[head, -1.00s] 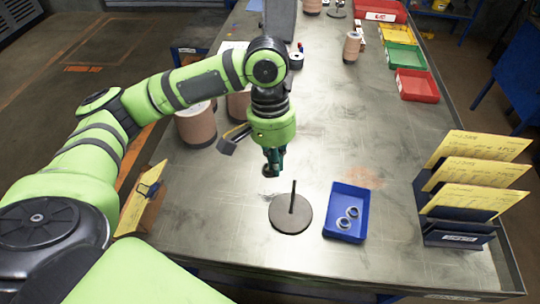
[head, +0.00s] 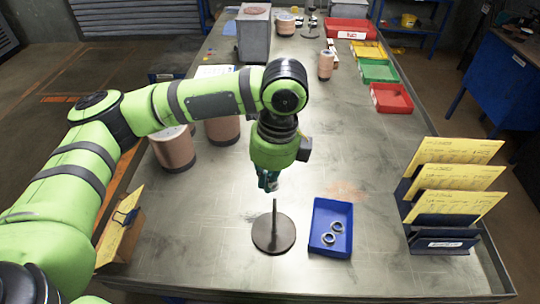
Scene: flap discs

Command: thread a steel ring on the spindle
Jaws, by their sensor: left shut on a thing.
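The spindle (head: 275,215) is a thin dark rod standing upright on a round dark base (head: 260,239) near the front of the steel table. My left gripper (head: 268,185) points down just above and slightly left of the rod's top. It is shut on a small grey thing, probably a steel ring, which is mostly hidden by the fingers. I cannot tell whether it touches the rod. Two steel rings, one (head: 328,238) in front of the other (head: 336,227), lie in the blue tray (head: 333,207) right of the spindle. My right gripper is not in view.
A file rack (head: 440,243) with yellow cards stands at the right. A clipboard (head: 118,228) stands at the left edge. Red (head: 391,98), green (head: 380,71) and yellow bins line the right edge.

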